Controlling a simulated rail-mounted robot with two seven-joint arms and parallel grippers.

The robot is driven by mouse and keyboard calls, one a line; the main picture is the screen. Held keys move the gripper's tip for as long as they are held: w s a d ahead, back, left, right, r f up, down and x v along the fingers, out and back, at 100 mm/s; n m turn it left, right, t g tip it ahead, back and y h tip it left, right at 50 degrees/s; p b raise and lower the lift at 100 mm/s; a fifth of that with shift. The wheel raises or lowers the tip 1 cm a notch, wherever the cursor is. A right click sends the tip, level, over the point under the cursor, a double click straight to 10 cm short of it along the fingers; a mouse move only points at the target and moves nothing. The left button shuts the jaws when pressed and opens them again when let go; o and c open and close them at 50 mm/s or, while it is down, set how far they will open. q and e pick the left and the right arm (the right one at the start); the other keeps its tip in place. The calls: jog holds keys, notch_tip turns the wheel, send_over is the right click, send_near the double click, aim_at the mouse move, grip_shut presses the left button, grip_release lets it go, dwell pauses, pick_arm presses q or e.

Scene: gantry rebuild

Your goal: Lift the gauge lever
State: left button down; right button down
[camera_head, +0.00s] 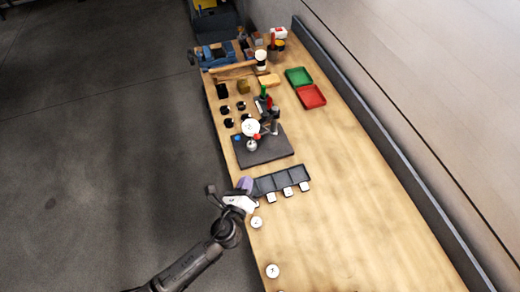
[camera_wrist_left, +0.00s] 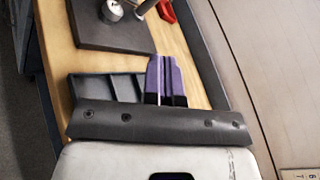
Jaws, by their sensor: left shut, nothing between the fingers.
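The gauge (camera_head: 250,127) has a round white dial and stands on a dark square plate (camera_head: 254,158) on the bench. Small red and blue parts sit beside the dial, but the lever is too small to pick out. In the left wrist view part of the gauge (camera_wrist_left: 112,10) shows at the top, on its dark plate (camera_wrist_left: 105,34). My left gripper (camera_head: 245,184), with purple fingers, is at the bench's left edge, below and apart from the plate in the head view. Its fingers (camera_wrist_left: 165,75) are shut and empty. My right gripper is not in view.
A dark compartment tray (camera_head: 281,179) with white tags lies right beside my left gripper. Green (camera_head: 298,77) and red (camera_head: 311,97) trays stand farther back. White round discs (camera_head: 272,271) lie near the bench's left edge. The bench's near right part is clear.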

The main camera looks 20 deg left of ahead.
pick_arm(q)
jog(key=w+a+r+m+p, duration=0.1)
jog(key=w+p, duration=0.1)
jog(key=w, duration=1)
jog(key=shift+w+a+m, duration=0.3)
jog(key=shift+w, duration=0.05)
jog(key=shift+r, duration=0.1)
